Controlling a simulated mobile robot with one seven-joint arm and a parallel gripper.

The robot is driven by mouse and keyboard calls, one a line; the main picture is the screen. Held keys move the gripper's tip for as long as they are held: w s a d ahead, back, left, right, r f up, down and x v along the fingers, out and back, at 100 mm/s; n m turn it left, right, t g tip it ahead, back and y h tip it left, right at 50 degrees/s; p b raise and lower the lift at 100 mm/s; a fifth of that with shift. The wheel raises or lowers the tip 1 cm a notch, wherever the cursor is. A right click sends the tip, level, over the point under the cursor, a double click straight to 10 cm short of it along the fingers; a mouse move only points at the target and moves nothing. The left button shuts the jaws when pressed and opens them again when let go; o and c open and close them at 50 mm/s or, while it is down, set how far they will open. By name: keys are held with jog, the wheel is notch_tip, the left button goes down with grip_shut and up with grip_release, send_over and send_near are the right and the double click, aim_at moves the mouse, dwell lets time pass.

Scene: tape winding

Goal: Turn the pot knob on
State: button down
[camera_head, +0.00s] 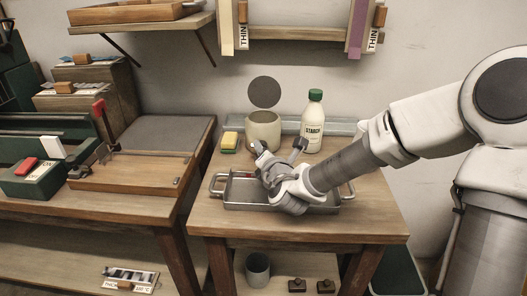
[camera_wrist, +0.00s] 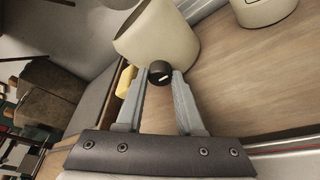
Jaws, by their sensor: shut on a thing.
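The pot (camera_head: 263,132) is a cream cylinder standing on the right wooden table, with a round dark lid (camera_head: 264,92) raised upright at its back. In the wrist view the pot (camera_wrist: 155,38) is tilted in the picture, and its small black knob (camera_wrist: 160,69) with a pale mark sits low on its side. My gripper (camera_wrist: 160,80) has its two grey fingertips on either side of the knob, shut on it. In the head view my gripper (camera_head: 279,152) is in front of the pot and hides the knob.
A metal tray (camera_head: 235,192) with handles lies under my gripper. A starch bottle (camera_head: 313,124) with a green cap stands right of the pot, and a yellow-green sponge (camera_head: 229,141) lies to its left. The left bench (camera_head: 135,190) holds a winding device.

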jog(key=c, duration=0.8)
grip_release()
jog(key=shift+s, duration=0.1)
